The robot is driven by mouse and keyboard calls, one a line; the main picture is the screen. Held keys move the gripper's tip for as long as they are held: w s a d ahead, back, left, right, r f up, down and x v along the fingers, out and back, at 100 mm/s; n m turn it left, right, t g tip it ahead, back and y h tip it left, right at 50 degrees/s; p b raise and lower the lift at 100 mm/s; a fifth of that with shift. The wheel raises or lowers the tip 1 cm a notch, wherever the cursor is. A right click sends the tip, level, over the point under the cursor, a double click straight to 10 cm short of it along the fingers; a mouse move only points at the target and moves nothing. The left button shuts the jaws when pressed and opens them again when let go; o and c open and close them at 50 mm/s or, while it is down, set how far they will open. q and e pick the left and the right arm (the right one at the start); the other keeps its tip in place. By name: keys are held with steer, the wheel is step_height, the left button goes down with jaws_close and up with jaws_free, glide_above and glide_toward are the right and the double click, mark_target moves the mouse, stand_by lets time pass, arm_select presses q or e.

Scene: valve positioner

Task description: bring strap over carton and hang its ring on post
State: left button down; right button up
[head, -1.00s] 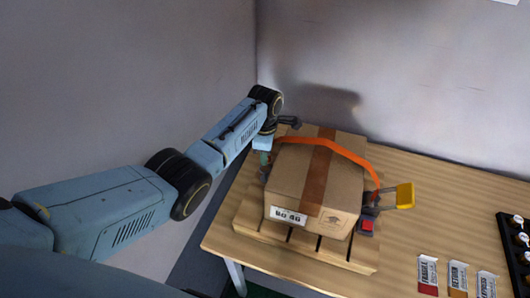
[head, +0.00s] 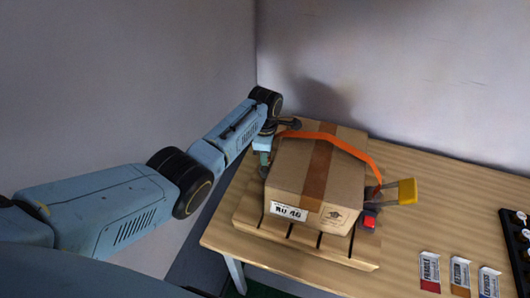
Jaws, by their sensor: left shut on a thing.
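A brown carton (head: 291,178) with a darker tape stripe stands on a wooden pallet (head: 258,226) on the table. An orange strap (head: 333,141) runs across the carton's top, from its left side to a buckle with a yellow lever (head: 406,191) at its right side. My left gripper (head: 265,163) is at the carton's left side, low beside it, shut at the strap's left end. The ring and the post cannot be made out there, hidden by the gripper and carton. My right gripper is not in view.
Several label cards, including a red one (head: 429,272), lie at the table's front right. A dark rack (head: 517,247) stands at the right edge. Walls stand behind and to the left.

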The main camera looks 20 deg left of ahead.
arm_select(q)
steer(key=shift+f, duration=0.15)
steer(key=c, duration=1.7)
jaws_free()
steer(key=o, duration=0.5)
